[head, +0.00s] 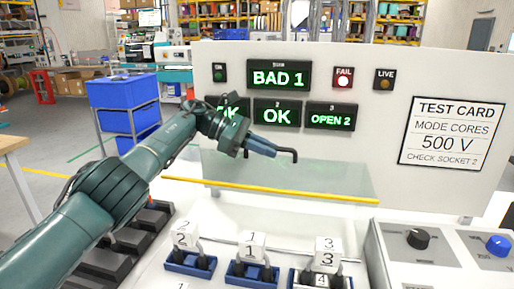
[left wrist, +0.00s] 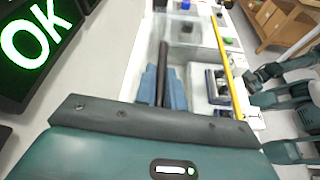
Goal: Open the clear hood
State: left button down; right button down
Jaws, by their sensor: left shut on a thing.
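The clear hood (head: 310,178) is a see-through panel with a yellow front edge, in front of the white test panel and behind the numbered sockets. Its yellow edge also shows in the left wrist view (left wrist: 228,75). A black handle bar (head: 288,151) stands out above the hood. My left gripper (head: 262,146) has its blue fingers shut on this bar; in the left wrist view the dark bar (left wrist: 163,70) runs between the two fingers. The gripper covers part of the bar. My right gripper is not clearly visible in either view.
The white panel (head: 220,155) bears green displays, a lit red FAIL lamp (head: 343,78) and a test card (head: 452,134). Numbered white blocks in blue holders (head: 190,263) stand in front. A box with black (head: 418,238) and blue knobs is at right. Blue bins (head: 122,92) stand at left.

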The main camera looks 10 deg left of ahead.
jog(key=shift+a, duration=0.1)
dwell(0.4)
pick_arm(q)
jog(key=c, duration=1.8)
grip_release()
jog(key=shift+o, duration=0.2)
